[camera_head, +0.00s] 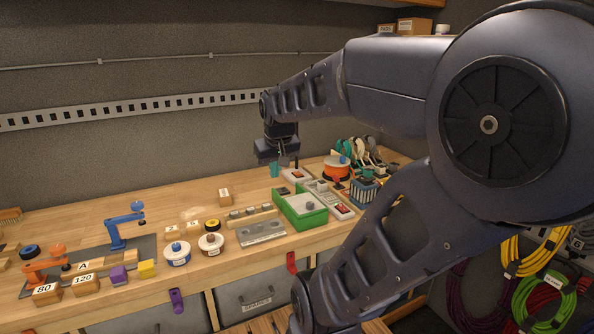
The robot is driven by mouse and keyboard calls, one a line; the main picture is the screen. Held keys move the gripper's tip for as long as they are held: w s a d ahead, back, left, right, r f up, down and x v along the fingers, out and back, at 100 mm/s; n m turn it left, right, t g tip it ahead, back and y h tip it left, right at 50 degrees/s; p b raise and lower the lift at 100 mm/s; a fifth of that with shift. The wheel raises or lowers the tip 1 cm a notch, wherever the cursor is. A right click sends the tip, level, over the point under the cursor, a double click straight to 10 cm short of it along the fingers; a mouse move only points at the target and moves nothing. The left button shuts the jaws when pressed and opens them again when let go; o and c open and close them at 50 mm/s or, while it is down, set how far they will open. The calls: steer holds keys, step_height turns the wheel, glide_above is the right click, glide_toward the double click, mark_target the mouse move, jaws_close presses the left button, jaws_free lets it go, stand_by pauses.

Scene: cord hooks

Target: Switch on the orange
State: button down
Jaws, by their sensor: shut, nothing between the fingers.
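My gripper (284,161) points down above the back of the workbench, near a teal cup (274,171). It is shut with nothing visible in it; its fingertips are small and dark here. Just right of and below it is a pale switch box with a reddish-orange switch (296,175). A second box with a red switch (343,211) sits nearer the front edge. An orange round thing with a blue knob (337,169) stands to the right. An orange small arm-like tool (46,265) stands at the far left. I cannot tell whether any switch is on.
Several spools and striped blocks crowd the bench's right end. A blue arm-like tool (125,226), wooden blocks and round tins fill the left front. My arm hides much of the right side. Cords hang at right.

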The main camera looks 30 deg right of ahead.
steer(key=w+d+f, duration=0.2)
steer(key=w+d, duration=0.3)
steer(key=w, duration=0.7)
steer(key=w+d+f, duration=0.2)
steer(key=w+d, duration=0.3)
steer(key=w, duration=0.6)
steer(key=w+d+f+t, duration=0.1)
steer(key=w+d+f, duration=0.3)
steer(key=w+d, duration=0.3)
steer(key=w+d+f+t, duration=0.1)
steer(key=w+d+f, duration=0.3)
steer(key=w+d, duration=0.4)
steer(key=d, duration=0.5)
steer(key=shift+t+y, duration=0.3)
glide_above(298, 173)
steer(key=s, duration=0.2)
steer(key=f, duration=0.8)
steer(key=shift+s+a+f, duration=0.1)
steer(key=shift+s+f, duration=0.05)
steer(key=shift+s, duration=0.05)
steer(key=shift+s+f, duration=0.15)
steer(key=shift+f, duration=0.4)
steer(key=shift+s+f, duration=0.15)
steer(key=shift+f, duration=0.4)
steer(key=shift+s+f, duration=0.1)
steer(key=shift+f, duration=0.6)
